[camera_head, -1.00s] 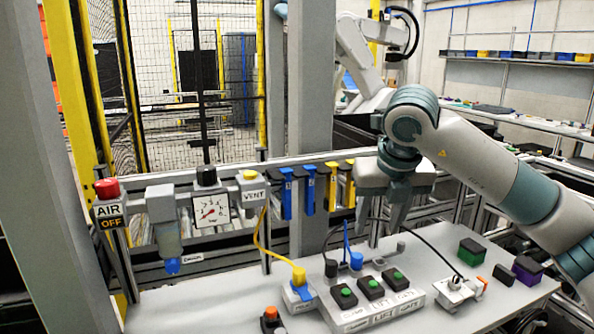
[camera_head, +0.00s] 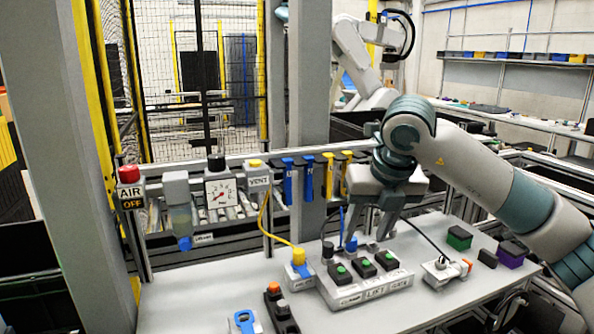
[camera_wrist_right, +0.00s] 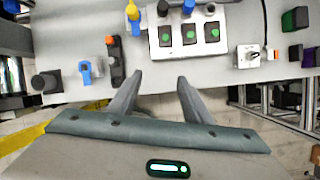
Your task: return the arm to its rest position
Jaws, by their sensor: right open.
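My right arm comes in from the right in the head view. Its gripper (camera_head: 368,230) points down, with its fingers seen just behind the control box (camera_head: 366,285) with green buttons. In the wrist view the gripper (camera_wrist_right: 160,78) is open, and nothing is between its two fingers. I cannot tell the exact height of the fingers above the table. My left gripper is not in view.
A yellow-topped connector (camera_head: 299,262) with a yellow hose stands left of the box. A white fitting (camera_head: 443,271) and green (camera_head: 459,238) and purple (camera_head: 512,253) blocks lie right.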

